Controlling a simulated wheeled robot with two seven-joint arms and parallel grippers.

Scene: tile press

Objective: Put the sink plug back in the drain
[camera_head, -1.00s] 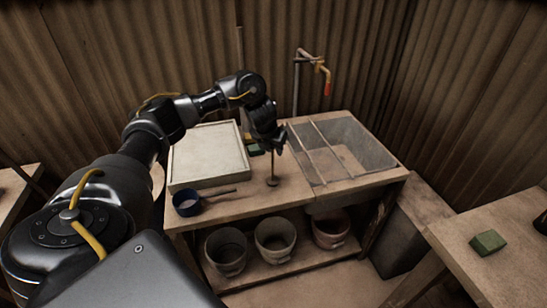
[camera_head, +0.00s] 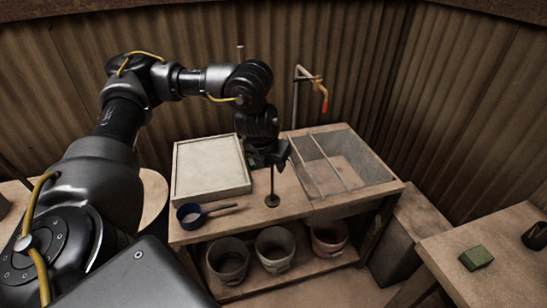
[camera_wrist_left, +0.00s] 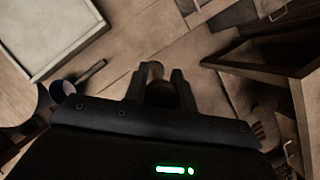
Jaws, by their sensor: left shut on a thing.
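The sink plug (camera_head: 271,200), a dark disc on a thin upright stem, is below my left gripper (camera_head: 272,160) in the head view. The gripper is shut on the upper part of the stem. I cannot tell whether the disc touches the bench top. In the left wrist view the fingers (camera_wrist_left: 160,80) close around a brownish rounded piece of the plug (camera_wrist_left: 155,72). The sink (camera_head: 365,182), a grey basin with two bars across it, is just right of the plug. The drain cannot be made out. My right gripper is not in view.
A tap (camera_head: 319,87) rises behind the sink. Several buckets, one of them grey (camera_head: 228,258), stand on the lower shelf. A green block (camera_head: 476,257) lies on the right table.

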